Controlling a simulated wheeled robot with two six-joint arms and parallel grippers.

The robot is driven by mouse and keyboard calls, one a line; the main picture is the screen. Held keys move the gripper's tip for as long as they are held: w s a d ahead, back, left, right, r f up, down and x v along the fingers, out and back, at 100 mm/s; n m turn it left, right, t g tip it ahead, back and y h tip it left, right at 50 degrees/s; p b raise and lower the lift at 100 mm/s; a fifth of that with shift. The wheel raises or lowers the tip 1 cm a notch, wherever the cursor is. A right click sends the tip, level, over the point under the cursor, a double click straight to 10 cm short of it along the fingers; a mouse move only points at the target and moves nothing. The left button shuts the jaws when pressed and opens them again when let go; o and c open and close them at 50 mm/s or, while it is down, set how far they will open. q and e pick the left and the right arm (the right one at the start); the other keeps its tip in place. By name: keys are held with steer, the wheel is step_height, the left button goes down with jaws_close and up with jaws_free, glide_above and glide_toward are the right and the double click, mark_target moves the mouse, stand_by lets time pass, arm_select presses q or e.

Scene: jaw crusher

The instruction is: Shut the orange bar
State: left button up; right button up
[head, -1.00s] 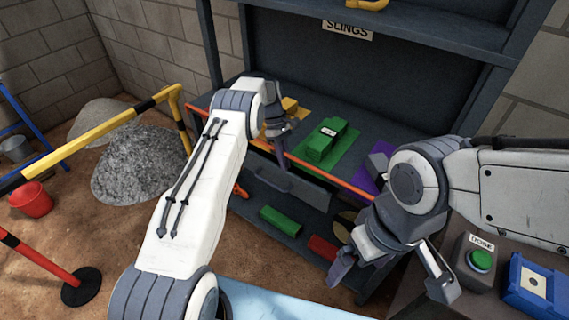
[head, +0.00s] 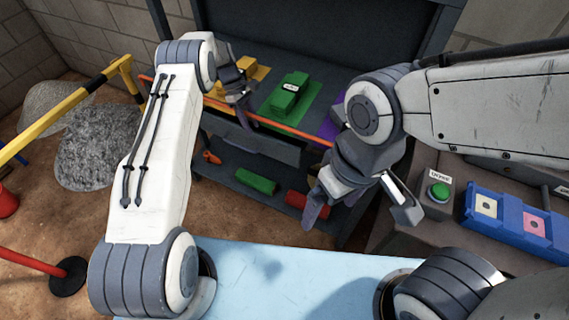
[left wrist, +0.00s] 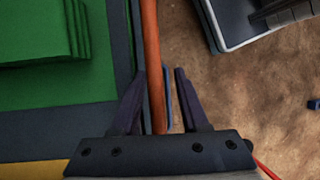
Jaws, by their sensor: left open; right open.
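The orange bar (head: 285,128) runs across the front of the dark shelf, in front of the green and yellow mats. It also shows as a long rod in the left wrist view (left wrist: 151,50). My left gripper (head: 243,108) is at the bar, about midway along it. In the left wrist view its two dark fingers (left wrist: 159,85) are apart, with the bar passing between them and a gap to the right finger. Whether a finger touches the bar I cannot tell. My right gripper (head: 360,208) is open and empty, in front of the shelf's right part.
A green block (head: 289,95) stands on a green mat behind the bar. A lower shelf holds a green piece (head: 256,181) and a red piece (head: 296,198). A green button (head: 439,191) and a blue tray (head: 510,226) are at the right. A yellow barrier (head: 60,110) stands left.

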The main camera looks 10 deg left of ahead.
step_height(320, 180, down, 16)
steer(key=b, duration=1.7)
arm_select(q)
steer(key=s+a+f+m+t+h, duration=0.4)
steer(key=s+a+t+h, duration=0.45)
steer(key=t, duration=0.75)
steer(key=s+d+r+m+g+h+p, duration=0.1)
steer(key=s+d+r+m+g+p, duration=0.2)
steer(key=d, duration=0.4)
steer(key=s+d+r+m+g+h, duration=0.2)
steer(key=s+d+r+g, duration=0.1)
steer(key=d+r+g, duration=0.4)
steer(key=s+d+r+m+g+y+p, duration=0.4)
steer(key=s+d+g, duration=0.3)
steer(key=s+d, duration=0.3)
steer(key=s+r+m, duration=0.1)
steer(key=s, duration=0.1)
steer(key=shift+s+d+r+m+y, duration=0.15)
steer(key=shift+s+m+y, duration=0.15)
steer(key=shift+s+y, duration=0.1)
arm_select(e)
step_height(320, 180, up, 7)
